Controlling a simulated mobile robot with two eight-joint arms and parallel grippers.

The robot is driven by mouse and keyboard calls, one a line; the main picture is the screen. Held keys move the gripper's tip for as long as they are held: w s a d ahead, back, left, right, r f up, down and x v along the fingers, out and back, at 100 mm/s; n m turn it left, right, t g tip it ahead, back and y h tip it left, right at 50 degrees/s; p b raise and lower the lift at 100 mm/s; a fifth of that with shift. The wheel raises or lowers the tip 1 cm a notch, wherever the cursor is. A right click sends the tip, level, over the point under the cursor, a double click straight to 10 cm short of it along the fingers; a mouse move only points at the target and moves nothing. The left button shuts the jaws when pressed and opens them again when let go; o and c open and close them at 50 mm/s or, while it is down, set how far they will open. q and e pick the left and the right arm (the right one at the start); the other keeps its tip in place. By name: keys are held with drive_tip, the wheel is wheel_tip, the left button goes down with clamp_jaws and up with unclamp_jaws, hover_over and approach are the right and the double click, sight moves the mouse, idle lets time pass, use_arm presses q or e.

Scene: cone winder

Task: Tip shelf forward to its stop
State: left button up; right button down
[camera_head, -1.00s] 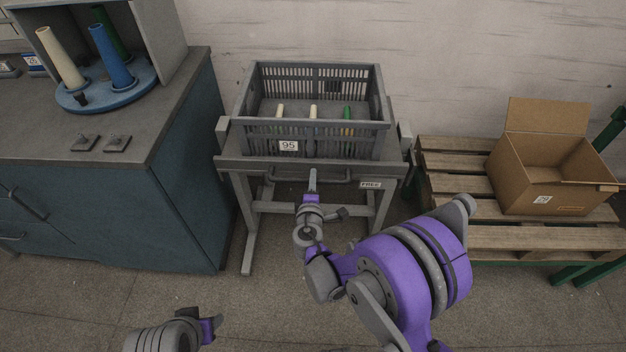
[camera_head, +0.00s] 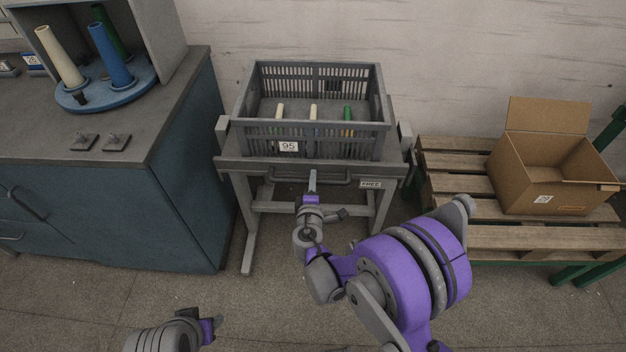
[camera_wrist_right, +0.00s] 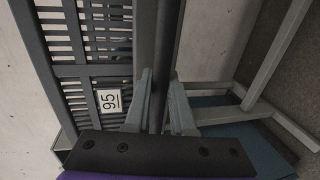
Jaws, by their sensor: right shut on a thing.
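The shelf (camera_head: 231,166) is a grey top on a metal stand, with a grey bar handle (camera_head: 338,180) along its front. It looks about level. A slatted grey crate (camera_head: 362,140) labelled 95 stands on it, holding two cream cones and a green one. My right gripper (camera_head: 312,182) is at the handle from the front. In the right wrist view its fingers (camera_wrist_right: 162,108) sit on either side of the dark bar, shut on it. My left gripper (camera_head: 210,328) is low at the left, away from the shelf; its jaw opening is unclear.
A blue-grey cabinet (camera_head: 185,170) with a blue cone turntable (camera_head: 125,92) stands close on the left. On the right a wooden pallet (camera_head: 455,195) carries an open cardboard box (camera_head: 520,190). A pale wall is behind; the floor in front is clear.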

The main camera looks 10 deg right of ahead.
wheel_tip(320, 180, down, 10)
drive_tip(key=b, duration=0.6)
drive_tip(key=c, duration=0.8)
unclamp_jaws()
drive_tip(key=shift+w+f, duration=0.15)
drive_tip(key=shift+f, duration=0.05)
use_arm(q)
wheel_tip(320, 180, down, 8)
drive_tip(key=shift+w, duration=0.35)
use_arm(e)
drive_tip(key=shift+r, duration=0.1)
use_arm(q)
drive_tip(key=shift+r, duration=0.1)
drive_tip(key=shift+r+p, duration=0.5)
drive_tip(key=shift+r, duration=0.1)
use_arm(e)
drive_tip(key=v, duration=1.1)
drive_tip(key=shift+d, duration=0.1)
